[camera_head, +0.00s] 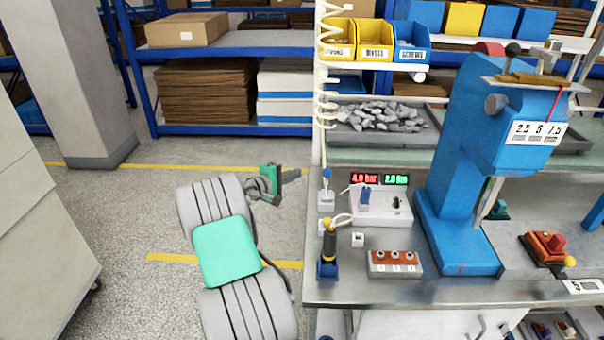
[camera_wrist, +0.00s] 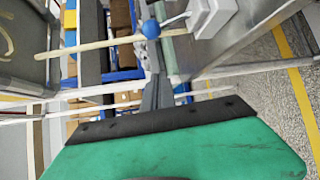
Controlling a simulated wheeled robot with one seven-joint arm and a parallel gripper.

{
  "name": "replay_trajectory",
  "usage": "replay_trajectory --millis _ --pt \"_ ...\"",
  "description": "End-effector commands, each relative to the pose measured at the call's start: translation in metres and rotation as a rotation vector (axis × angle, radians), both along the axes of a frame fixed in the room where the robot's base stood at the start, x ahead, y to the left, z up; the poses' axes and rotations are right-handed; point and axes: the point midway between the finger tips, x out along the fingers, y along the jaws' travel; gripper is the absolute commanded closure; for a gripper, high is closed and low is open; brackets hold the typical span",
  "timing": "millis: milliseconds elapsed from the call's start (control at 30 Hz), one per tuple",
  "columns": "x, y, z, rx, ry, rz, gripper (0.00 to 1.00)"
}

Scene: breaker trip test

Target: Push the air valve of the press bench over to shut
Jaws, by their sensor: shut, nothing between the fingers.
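The air valve (camera_head: 326,198) is a small white block at the left edge of the press bench, below a coiled hose. Its lever ends in a blue ball knob (camera_head: 326,173) and stands upright in the head view. In the wrist view, the knob (camera_wrist: 151,29) sits on a thin metal lever running right to the white block (camera_wrist: 212,15). My gripper (camera_head: 297,174) is to the left of the valve, over the floor, pointing right towards it. The gripper (camera_wrist: 156,80) is shut and empty. Its fingertips look apart from the knob, which lies beyond them in the wrist view.
A meter box (camera_head: 370,205) with a red "4.0 bar" display stands right of the valve. A yellow-black tool (camera_head: 329,245) in a blue holder is in front. The blue press (camera_head: 450,160) stands further right. The floor (camera_head: 130,215) left of the bench is free.

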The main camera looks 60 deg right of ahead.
Motion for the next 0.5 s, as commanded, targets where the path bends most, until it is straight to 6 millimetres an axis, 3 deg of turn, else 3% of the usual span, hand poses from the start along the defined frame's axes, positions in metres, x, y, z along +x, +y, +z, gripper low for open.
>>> replay_trajectory --millis 400,500 --pt "-0.021 -0.083 -0.017 0.002 -0.003 -0.003 1.00" --pt "-0.036 -0.070 -0.009 0.004 -0.001 0.000 1.00"
